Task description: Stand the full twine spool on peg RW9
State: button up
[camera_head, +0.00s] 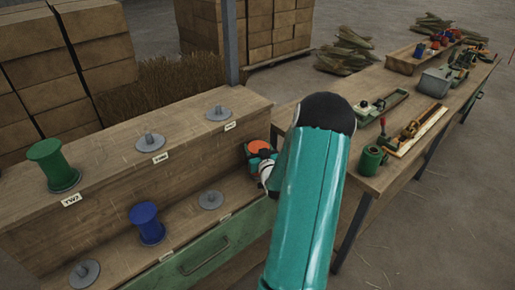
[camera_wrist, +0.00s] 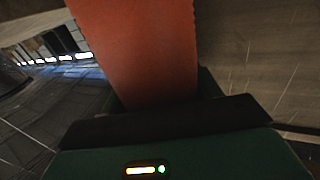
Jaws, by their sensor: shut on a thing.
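The orange-red spool (camera_head: 259,147) is at the right end of the stepped wooden rack, partly hidden by my gripper (camera_head: 262,163) and teal arm. In the wrist view its orange-red surface (camera_wrist: 140,50) rises from between the dark jaws (camera_wrist: 165,115), which are shut on it. Whether it touches the rack cannot be told. The upper step holds an empty middle peg (camera_head: 151,141) and an empty right peg (camera_head: 219,113). Their small tags are too small to read surely, so which is RW9 is unclear.
A green spool (camera_head: 54,165) stands on the upper left peg and a blue spool (camera_head: 147,223) on the lower middle peg. Lower left (camera_head: 83,272) and lower right (camera_head: 211,200) pegs are empty. A workbench (camera_head: 375,182) with tools stands right of my arm.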

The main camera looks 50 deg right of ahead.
jog(key=shift+f, duration=0.6)
dwell(0.4)
jog(key=o, duration=0.7)
jog(key=shift+s+a, duration=0.1)
jog(key=v, duration=1)
jog(key=shift+s+a, duration=0.15)
jog(key=shift+s, duration=0.2)
dwell(0.6)
